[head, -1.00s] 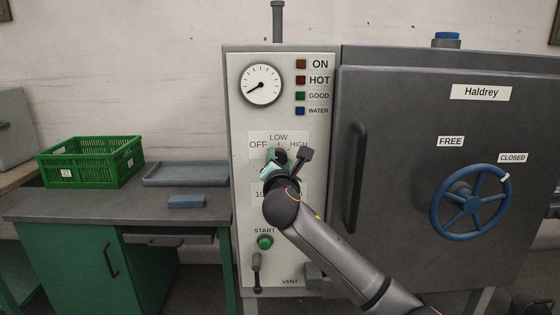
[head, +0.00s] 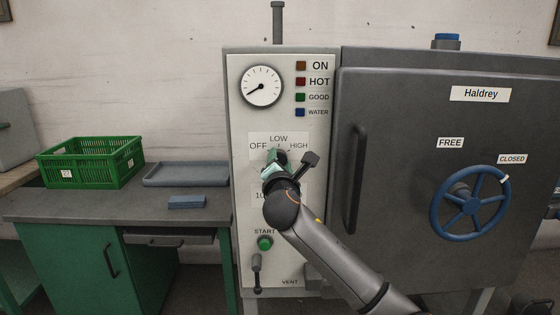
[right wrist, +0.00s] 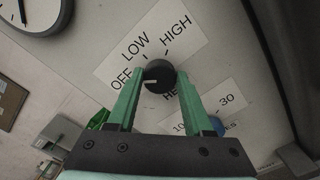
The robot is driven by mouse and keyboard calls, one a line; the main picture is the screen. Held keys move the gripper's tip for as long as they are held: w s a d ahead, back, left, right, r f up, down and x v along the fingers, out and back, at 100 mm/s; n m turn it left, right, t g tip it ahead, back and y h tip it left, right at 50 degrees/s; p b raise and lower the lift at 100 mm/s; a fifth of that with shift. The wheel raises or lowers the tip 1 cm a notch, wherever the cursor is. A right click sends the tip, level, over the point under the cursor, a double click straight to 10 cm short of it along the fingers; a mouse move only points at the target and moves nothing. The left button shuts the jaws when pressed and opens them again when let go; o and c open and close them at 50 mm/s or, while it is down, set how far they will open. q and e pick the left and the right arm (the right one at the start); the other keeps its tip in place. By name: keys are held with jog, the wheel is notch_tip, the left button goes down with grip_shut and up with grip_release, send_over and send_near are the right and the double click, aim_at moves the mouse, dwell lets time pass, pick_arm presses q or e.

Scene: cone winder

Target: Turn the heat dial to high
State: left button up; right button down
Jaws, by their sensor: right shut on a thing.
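The heat dial (right wrist: 159,76) is a round black knob on the white control panel (head: 240,125). In the right wrist view its pale pointer mark faces left, towards the OFF label (right wrist: 122,79). The LOW label (right wrist: 135,46) and the HIGH label (right wrist: 175,34) are above it. My right gripper (right wrist: 160,73) is shut on the dial, with one green finger on each side. In the head view my right gripper (head: 274,168) and wrist hide most of the dial. My left gripper is in neither view.
A gauge (head: 262,86) and several lamps sit above the dial. The START button (head: 265,243) and a vent lever (head: 257,275) are below. The grey door (head: 400,110) with its handle (head: 355,178) and blue wheel (head: 472,203) is at right. A green crate (head: 90,162) stands left.

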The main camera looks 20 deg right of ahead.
jog(key=m, duration=0.2)
jog(key=shift+m, duration=0.4)
jog(key=m, duration=0.2)
jog(key=shift+f+m+p, duration=0.1)
jog(key=shift+m+p, duration=0.2)
jog(key=m, duration=0.5)
jog(key=shift+f+m, duration=0.15)
jog(key=shift+m, duration=0.15)
jog(key=m+b, duration=0.1)
jog(key=m, duration=0.2)
jog(key=shift+m, duration=0.3)
jog(key=shift+f+m+b, duration=0.1)
jog(key=shift+m+b, duration=0.6)
jog(key=shift+m, duration=3.3)
